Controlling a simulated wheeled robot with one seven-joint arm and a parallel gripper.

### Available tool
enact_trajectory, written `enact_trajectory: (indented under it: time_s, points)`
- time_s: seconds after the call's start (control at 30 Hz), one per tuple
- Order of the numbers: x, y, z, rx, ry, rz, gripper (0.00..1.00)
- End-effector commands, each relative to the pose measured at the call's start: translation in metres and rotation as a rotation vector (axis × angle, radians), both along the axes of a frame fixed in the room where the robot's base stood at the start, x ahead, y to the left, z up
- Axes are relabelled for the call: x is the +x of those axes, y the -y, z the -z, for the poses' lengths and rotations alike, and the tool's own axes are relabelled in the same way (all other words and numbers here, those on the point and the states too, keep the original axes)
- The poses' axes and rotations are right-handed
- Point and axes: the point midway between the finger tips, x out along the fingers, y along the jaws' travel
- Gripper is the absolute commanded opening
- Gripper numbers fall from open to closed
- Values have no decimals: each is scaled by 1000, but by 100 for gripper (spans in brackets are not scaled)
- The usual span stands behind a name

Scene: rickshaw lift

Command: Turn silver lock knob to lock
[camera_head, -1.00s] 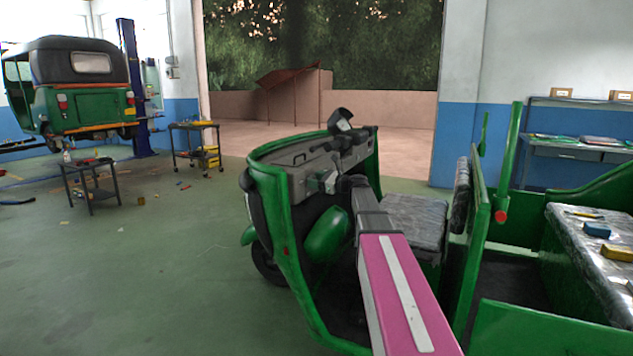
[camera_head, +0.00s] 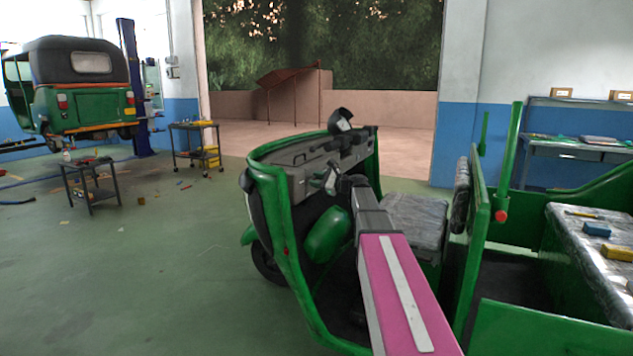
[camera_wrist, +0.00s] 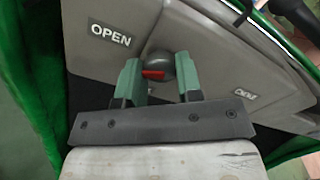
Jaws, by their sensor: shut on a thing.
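The lock knob (camera_wrist: 160,64) is a dark grey round knob with a red mark, set in the grey panel (camera_wrist: 208,40) in the wrist view. My gripper (camera_wrist: 158,67) has one green finger on each side of the knob and is shut on it. An "OPEN" label (camera_wrist: 111,36) is on the panel at upper left. In the head view my gripper (camera_head: 331,181) is at the grey dash of the green rickshaw (camera_head: 283,213), and the knob cannot be made out there.
My arm reaches past the rickshaw's front seat (camera_head: 414,219). A green upright (camera_head: 510,160) and the rear bench (camera_head: 588,248), with tools on it, stand to the right. A small table (camera_head: 90,181), a cart (camera_head: 195,146) and another rickshaw (camera_head: 82,105) are at left. The floor between is mostly clear.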

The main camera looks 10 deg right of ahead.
Motion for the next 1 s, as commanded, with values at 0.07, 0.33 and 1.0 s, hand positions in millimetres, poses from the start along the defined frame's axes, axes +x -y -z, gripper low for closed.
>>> enact_trajectory:
  time_s: [0.07,0.33,1.0]
  points:
    - [-1,0,0,-42,58,-1,9]
    - [-1,-1,0,-192,266,-2,9]
    - [-1,-1,2,-553,762,-2,9]
